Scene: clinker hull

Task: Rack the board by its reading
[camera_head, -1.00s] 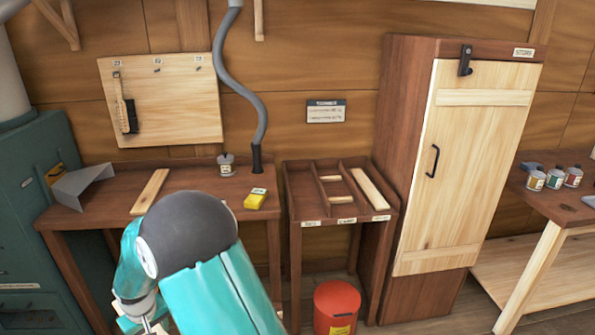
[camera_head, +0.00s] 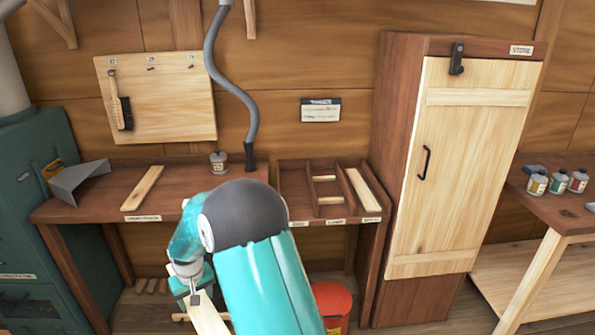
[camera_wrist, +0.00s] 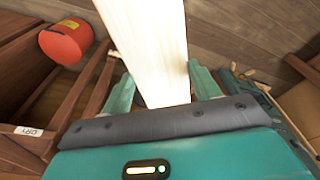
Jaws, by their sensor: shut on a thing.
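My gripper (camera_head: 190,282) is low in front of the bench and shut on a pale board (camera_head: 208,316). In the wrist view the board (camera_wrist: 146,40) runs away from between the two fingers (camera_wrist: 163,88). No reading shows on its visible face. The rack (camera_head: 282,185) has three bays. Its left bay looks empty but is partly hidden, the middle bay has short cross pieces, and the right bay holds a pale board (camera_head: 362,188). Small labels on its front edge are too small to read in the head view. A label in the wrist view reads DRY (camera_wrist: 28,131).
Another board (camera_head: 142,188) lies on the bench (camera_head: 105,207), beside a grey scoop (camera_head: 78,178) and a small jar (camera_head: 218,161). A red bin (camera_head: 333,301) stands below the rack. A tall store cupboard (camera_head: 462,165) is shut at the right.

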